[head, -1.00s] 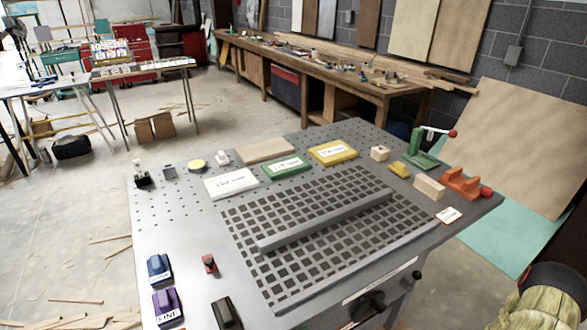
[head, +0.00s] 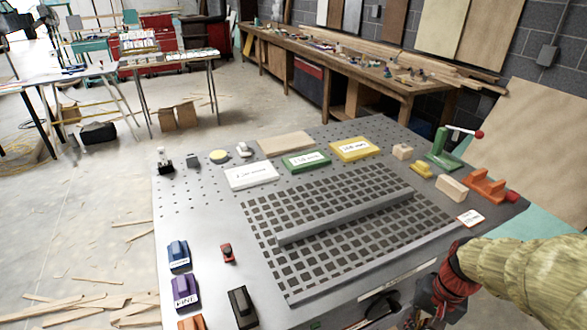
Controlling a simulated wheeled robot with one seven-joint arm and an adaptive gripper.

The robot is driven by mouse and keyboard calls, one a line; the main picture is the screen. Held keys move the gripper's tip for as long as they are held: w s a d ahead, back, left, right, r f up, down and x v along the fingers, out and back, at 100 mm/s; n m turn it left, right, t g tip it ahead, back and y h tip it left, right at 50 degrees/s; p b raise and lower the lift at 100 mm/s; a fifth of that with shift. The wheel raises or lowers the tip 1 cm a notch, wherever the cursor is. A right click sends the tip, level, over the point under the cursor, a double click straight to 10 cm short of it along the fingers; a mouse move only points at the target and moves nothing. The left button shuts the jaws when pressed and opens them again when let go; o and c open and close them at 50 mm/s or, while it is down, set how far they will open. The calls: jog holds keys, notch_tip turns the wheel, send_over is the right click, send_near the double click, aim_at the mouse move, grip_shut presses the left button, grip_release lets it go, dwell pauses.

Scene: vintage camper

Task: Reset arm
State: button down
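My arm, in a yellowish sleeve, reaches in from the right edge of the head view. It ends in a red cuff and a dark end, my gripper (head: 437,303), low at the front right side of the grey workbench (head: 205,225). The fingers cannot be made out, so I cannot tell whether they are open or shut, or whether they hold anything.
The bench carries a slotted grid with a long grey bar (head: 345,217), white, green and yellow labelled blocks, a green clamp (head: 440,152), an orange fixture (head: 486,187) and a purple block (head: 185,291). Scrap wood litters the left floor. A long wooden bench (head: 380,85) stands behind.

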jog(key=s+a+r+n+t+h, duration=0.1)
jog(key=a+r+n+t, duration=0.1)
jog(key=a+r, duration=0.3)
jog(key=s+a+r+n+t+h, duration=0.1)
jog(key=a+r+n, duration=0.4)
jog(key=r, duration=0.7)
jog(key=s+a+t, duration=0.1)
jog(key=t, duration=0.1)
jog(key=shift+s+t, duration=0.2)
jog(key=shift+t, duration=0.1)
